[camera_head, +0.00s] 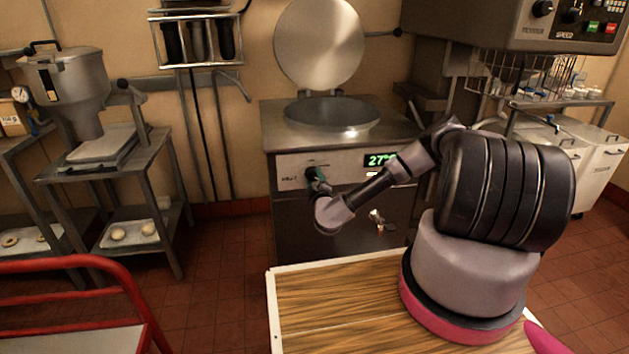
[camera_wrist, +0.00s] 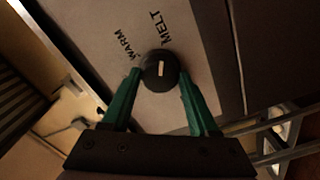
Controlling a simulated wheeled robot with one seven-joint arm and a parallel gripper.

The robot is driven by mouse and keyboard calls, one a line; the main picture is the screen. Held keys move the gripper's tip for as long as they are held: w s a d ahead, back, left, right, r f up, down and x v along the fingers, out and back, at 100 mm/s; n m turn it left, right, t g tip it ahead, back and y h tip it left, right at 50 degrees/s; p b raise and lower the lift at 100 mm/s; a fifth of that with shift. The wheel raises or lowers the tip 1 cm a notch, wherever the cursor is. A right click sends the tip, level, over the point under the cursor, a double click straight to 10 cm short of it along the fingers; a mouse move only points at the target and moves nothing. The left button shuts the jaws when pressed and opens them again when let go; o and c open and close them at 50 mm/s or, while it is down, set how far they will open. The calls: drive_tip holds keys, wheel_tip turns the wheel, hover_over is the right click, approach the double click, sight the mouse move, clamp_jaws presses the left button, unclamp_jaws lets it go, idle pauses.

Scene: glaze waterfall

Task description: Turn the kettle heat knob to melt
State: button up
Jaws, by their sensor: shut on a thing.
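The kettle (camera_head: 290,140) is a steel unit with a round bowl, its lid (camera_head: 318,45) raised. The black heat knob (camera_wrist: 160,70) shows in the wrist view on a pale panel with the printed words WARM and MELT. Its short white mark stands nearly upright in the picture, roughly in line with MELT; WARM lies up and to the left. My gripper (camera_wrist: 160,77) has its green fingers shut on the knob, one on each side. In the head view my gripper (camera_head: 318,182) is at the kettle's front panel and largely covers the knob.
A green display (camera_head: 380,159) reading about 27° is right of the knob. A drain tap (camera_head: 377,217) sticks out below. A wooden-topped surface (camera_head: 330,300) lies in front, and a red-railed cart (camera_head: 70,262) stands at left. Red tiled floor is clear between cart and kettle.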

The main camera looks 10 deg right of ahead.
drive_tip(key=shift+s+f, duration=0.1)
drive_tip(key=o, duration=1.4)
drive_tip(key=shift+c, duration=0.2)
drive_tip(key=s, duration=1)
drive_tip(key=shift+s, duration=0.35)
